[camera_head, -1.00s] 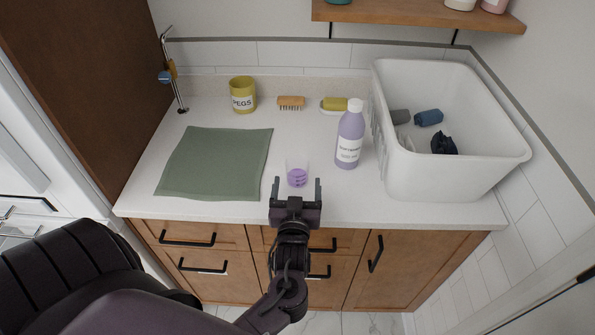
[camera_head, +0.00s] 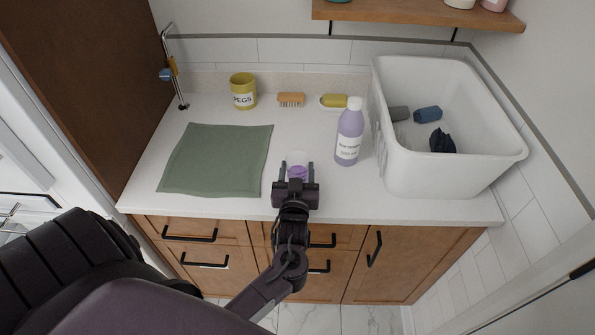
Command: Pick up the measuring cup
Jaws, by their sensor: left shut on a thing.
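The measuring cup (camera_head: 297,160) is small and clear, with purple markings or contents low on its side. It stands upright on the white counter, left of the purple bottle. My left gripper (camera_head: 297,172) reaches in from the front, with one finger on each side of the cup. It is shut on the cup, and its dark body hides the cup's lower part. My right gripper is not in view.
A purple bottle (camera_head: 349,137) stands just right of the cup. A green mat (camera_head: 215,160) lies to the left. A white basin (camera_head: 455,180) with dark cloths fills the right. A yellow pegs pot (camera_head: 243,92), a brush (camera_head: 291,99) and a soap dish (camera_head: 334,102) stand behind.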

